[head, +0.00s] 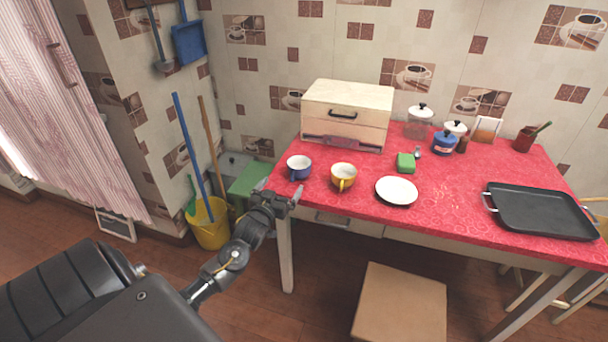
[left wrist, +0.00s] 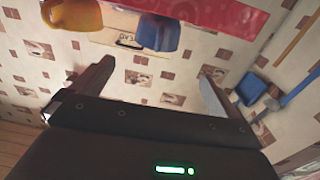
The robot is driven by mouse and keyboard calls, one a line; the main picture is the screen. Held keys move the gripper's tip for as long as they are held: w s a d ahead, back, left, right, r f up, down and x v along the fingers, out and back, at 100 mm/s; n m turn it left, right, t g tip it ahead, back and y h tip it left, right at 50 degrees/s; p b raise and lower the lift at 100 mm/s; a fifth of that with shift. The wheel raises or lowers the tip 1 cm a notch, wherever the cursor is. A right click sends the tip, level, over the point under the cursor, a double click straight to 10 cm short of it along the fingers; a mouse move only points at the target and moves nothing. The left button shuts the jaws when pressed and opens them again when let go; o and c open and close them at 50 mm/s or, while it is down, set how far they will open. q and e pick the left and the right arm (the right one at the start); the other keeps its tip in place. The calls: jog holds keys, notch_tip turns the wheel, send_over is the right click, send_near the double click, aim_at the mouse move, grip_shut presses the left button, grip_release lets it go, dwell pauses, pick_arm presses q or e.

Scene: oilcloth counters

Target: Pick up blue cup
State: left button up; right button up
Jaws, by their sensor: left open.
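The blue cup (head: 299,168), white inside, stands upright on the left end of the red table near its front edge. A yellow cup (head: 344,177) stands to its right. My left gripper (head: 279,190) is open and empty, in front of and below the blue cup, apart from it. In the left wrist view the blue cup (left wrist: 158,32) shows at the top, beyond and above the open fingers (left wrist: 150,85), with the yellow cup (left wrist: 78,14) to its left. My right gripper is in neither view.
The red oilcloth table (head: 450,190) bears a wooden bread box (head: 345,110) behind the cups, a white plate (head: 396,191), a green sponge (head: 405,163) and a black tray (head: 541,211). A stool (head: 400,305) stands in front. A yellow bucket (head: 210,232) stands left.

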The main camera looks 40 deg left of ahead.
aim_at(295, 172)
pick_arm(q)
jog(key=w, duration=0.2)
jog(key=w+a+f, duration=0.1)
jog(key=w, duration=0.3)
jog(key=shift+w+a+f+b, duration=0.2)
jog(key=shift+a+f+b, duration=0.1)
jog(key=shift+f+b, duration=0.1)
jog(key=shift+w+a+r, duration=0.1)
jog(key=shift+w+r, duration=0.1)
jog(key=shift+w, duration=0.25)
jog(key=x, duration=0.4)
jog(key=shift+w, duration=0.25)
jog(key=c, duration=1.1)
jog(key=shift+r, duration=0.1)
